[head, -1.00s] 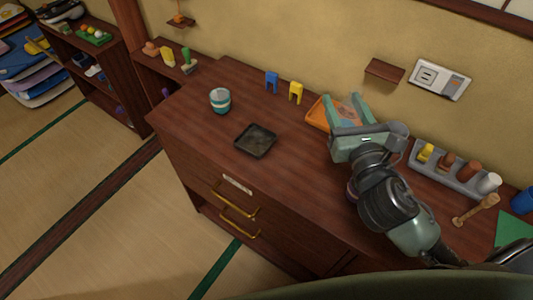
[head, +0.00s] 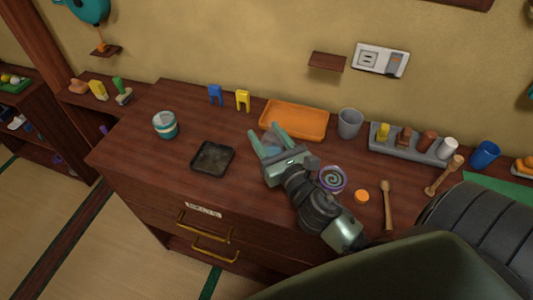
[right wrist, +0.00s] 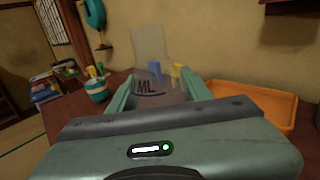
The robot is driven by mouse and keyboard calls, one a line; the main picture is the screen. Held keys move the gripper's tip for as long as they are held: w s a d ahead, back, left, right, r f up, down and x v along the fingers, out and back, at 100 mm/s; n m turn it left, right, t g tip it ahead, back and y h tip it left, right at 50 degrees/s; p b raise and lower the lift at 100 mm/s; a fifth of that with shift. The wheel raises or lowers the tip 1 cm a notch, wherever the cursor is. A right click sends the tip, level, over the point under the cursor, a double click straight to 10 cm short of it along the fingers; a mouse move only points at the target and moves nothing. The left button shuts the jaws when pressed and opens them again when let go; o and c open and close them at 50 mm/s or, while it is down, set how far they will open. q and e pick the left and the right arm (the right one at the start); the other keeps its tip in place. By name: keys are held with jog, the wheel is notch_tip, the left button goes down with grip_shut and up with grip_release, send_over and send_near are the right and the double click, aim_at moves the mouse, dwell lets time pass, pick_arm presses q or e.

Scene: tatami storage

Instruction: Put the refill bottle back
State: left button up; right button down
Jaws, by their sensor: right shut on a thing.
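The refill bottle (right wrist: 149,50) is clear and see-through, with dark "ML" lettering, in the right wrist view. It stands between the two green fingers of my right gripper (right wrist: 155,92), which is shut on it. In the head view the right gripper (head: 267,139) is over the cabinet top, between the black tray (head: 212,159) and the orange tray (head: 294,120). The bottle shows there only as a faint bluish patch (head: 271,147) between the fingers. Whether it touches the top is unclear. My left gripper is not in view.
A teal-banded jar (head: 165,125) stands left, and blue (head: 216,95) and yellow (head: 243,100) pieces stand behind. Right are a grey cup (head: 349,123), a grey rack (head: 412,143), a spiral-topped round thing (head: 333,178), an orange cap (head: 362,197) and wooden tools (head: 387,205). The black tray is empty.

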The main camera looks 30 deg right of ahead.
aim_at(267, 150)
notch_tip(267, 150, down, 5)
jog(key=shift+f+b, duration=0.1)
jog(key=shift+b, duration=0.9)
jog(key=shift+f, duration=0.1)
jog(key=shift+f, duration=0.1)
jog(key=shift+f, duration=0.15)
jog(key=c, duration=0.6)
grip_release()
jog(key=shift+c, duration=0.2)
jog(key=shift+r, duration=0.2)
